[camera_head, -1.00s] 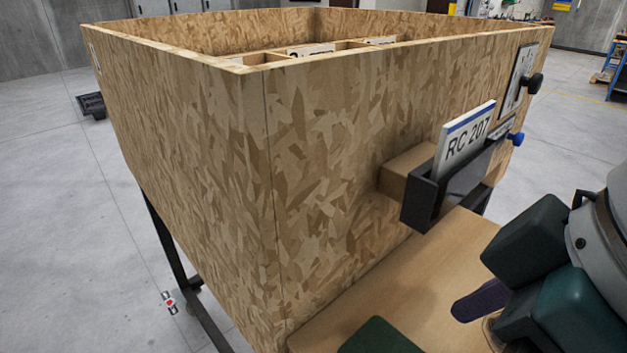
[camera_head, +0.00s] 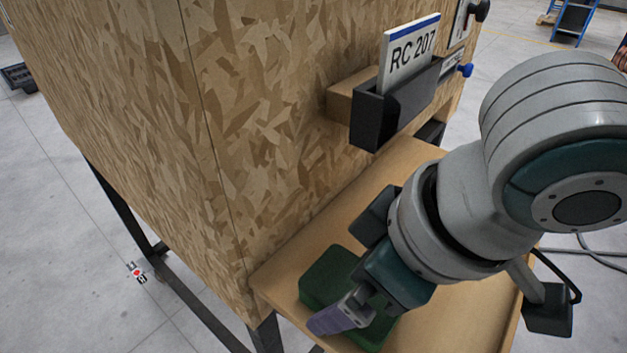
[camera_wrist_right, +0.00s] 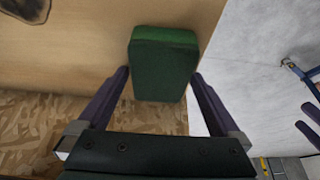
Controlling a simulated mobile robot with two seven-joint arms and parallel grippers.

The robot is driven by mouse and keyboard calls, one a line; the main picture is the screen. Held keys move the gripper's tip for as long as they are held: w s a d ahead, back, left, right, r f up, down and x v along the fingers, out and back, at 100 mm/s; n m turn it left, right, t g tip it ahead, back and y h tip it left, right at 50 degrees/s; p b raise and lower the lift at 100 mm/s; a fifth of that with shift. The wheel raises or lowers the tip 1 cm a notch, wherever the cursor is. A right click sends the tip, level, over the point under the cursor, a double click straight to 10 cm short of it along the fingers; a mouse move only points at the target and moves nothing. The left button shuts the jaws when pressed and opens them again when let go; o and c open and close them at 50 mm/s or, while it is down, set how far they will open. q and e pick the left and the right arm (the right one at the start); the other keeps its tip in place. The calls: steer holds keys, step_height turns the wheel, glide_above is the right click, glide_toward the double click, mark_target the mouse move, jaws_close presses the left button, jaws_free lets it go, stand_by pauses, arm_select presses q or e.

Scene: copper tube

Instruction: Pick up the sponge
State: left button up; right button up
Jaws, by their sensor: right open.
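The green sponge (camera_head: 330,276) lies on the wooden shelf at its near end, partly hidden by my right gripper in the head view. My right gripper (camera_head: 340,318) has purple fingers and reaches over the sponge from the right. In the right wrist view the sponge (camera_wrist_right: 163,68) sits between and just beyond the spread fingertips of the gripper (camera_wrist_right: 160,80). The gripper is open with nothing held.
The wooden shelf (camera_head: 375,190) runs along the chipboard box wall (camera_head: 230,110). A black holder (camera_head: 385,115) with an RC 207 sign (camera_head: 408,55) is fixed to the wall above it. Several black legs stand below. The shelf between sponge and holder is clear.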

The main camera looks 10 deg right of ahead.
steer(key=shift+f, duration=0.2)
steer(key=shift+c, duration=0.2)
steer(key=c, duration=1.1)
